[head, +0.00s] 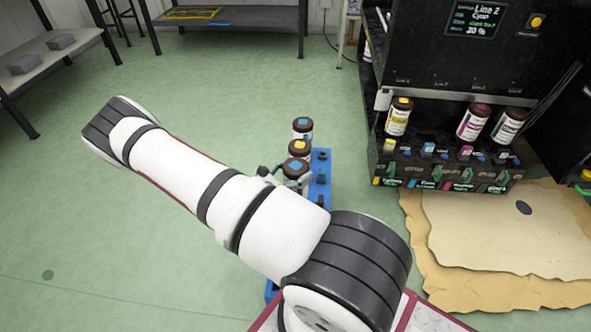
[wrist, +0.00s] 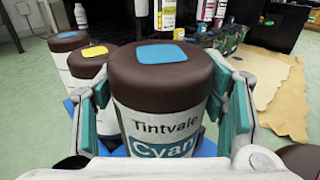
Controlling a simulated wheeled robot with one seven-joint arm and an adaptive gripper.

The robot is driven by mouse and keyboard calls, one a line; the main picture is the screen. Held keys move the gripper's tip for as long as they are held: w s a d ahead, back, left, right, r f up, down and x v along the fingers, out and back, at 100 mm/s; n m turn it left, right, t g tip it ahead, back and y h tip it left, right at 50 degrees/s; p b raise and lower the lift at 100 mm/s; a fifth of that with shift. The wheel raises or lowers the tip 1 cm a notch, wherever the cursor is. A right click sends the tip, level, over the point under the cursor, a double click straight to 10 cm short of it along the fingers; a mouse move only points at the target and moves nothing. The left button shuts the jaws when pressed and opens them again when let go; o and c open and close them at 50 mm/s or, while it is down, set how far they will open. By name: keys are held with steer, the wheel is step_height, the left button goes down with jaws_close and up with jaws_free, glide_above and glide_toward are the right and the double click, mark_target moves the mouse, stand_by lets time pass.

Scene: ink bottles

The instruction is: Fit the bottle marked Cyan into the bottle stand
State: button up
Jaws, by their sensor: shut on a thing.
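The Cyan bottle, with a dark brown cap, blue square and white "Tintvale Cyan" label, fills the middle of the wrist view (wrist: 160,100). In the head view its cap (head: 295,168) shows beside my arm. My gripper (wrist: 160,120) is shut on it, with a teal-padded finger at each side. The bottle is roughly upright; its lower part is hidden. The black bottle stand (head: 445,170) is at the front of the black machine, with colour-marked places. It holds a yellow-marked bottle (head: 398,117), a magenta-marked bottle (head: 473,122) and a dark-marked bottle (head: 508,126), with a gap between yellow and magenta.
A blue rack (head: 319,178) lies under and beside the held bottle. A yellow-capped bottle (head: 299,148) and another blue-capped bottle (head: 302,126) stand behind it. Brown cardboard (head: 500,235) covers the floor at right. Open green floor lies between rack and machine.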

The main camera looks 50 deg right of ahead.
steer(key=shift+f, duration=0.35)
stand_by(0.3)
steer(key=shift+f, duration=0.9)
steer(key=shift+f, duration=0.3)
steer(key=o, duration=2)
step_height(320, 180, up, 10)
